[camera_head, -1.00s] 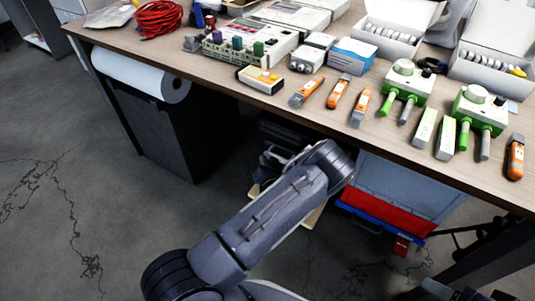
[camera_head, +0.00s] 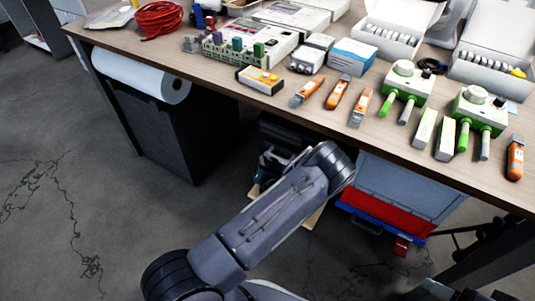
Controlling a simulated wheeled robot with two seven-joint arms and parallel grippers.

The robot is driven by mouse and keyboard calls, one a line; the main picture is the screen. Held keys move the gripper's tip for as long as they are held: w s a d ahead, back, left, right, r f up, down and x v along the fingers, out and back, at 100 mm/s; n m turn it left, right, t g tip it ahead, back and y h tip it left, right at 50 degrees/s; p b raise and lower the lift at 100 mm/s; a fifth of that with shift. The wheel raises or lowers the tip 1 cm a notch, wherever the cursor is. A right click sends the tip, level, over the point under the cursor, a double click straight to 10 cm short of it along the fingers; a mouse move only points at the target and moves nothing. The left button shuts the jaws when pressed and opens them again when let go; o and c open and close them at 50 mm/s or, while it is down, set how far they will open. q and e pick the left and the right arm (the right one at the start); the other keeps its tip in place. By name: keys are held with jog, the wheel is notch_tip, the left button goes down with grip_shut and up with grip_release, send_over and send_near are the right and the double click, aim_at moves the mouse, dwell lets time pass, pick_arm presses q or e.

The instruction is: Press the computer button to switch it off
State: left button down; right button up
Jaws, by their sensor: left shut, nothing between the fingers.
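My left arm rises from the bottom of the head view and reaches to the table's front edge. My left gripper (camera_head: 270,160) shows partly past the wrist, in the shadow under the table, small and dark. It is shut with nothing held. A dark boxy thing (camera_head: 283,132) stands in the shadow behind it; I cannot tell whether it is the computer. No button can be made out. I cannot tell whether the gripper touches anything. My right gripper is not in view.
The wooden table (camera_head: 215,75) carries orange-handled tools, green-and-white devices (camera_head: 403,85) and open white boxes (camera_head: 392,28). Below it stand a dark bin (camera_head: 165,135) with a paper roll (camera_head: 140,73) and a grey-blue crate (camera_head: 400,190) above a red one. The floor at left is clear.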

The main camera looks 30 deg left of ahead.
pick_arm(q)
jog(key=shift+s, duration=0.2)
jog(key=s+p, duration=0.2)
jog(key=s, duration=0.4)
jog(key=shift+a, duration=0.25)
jog(key=shift+r, duration=0.1)
dwell(0.4)
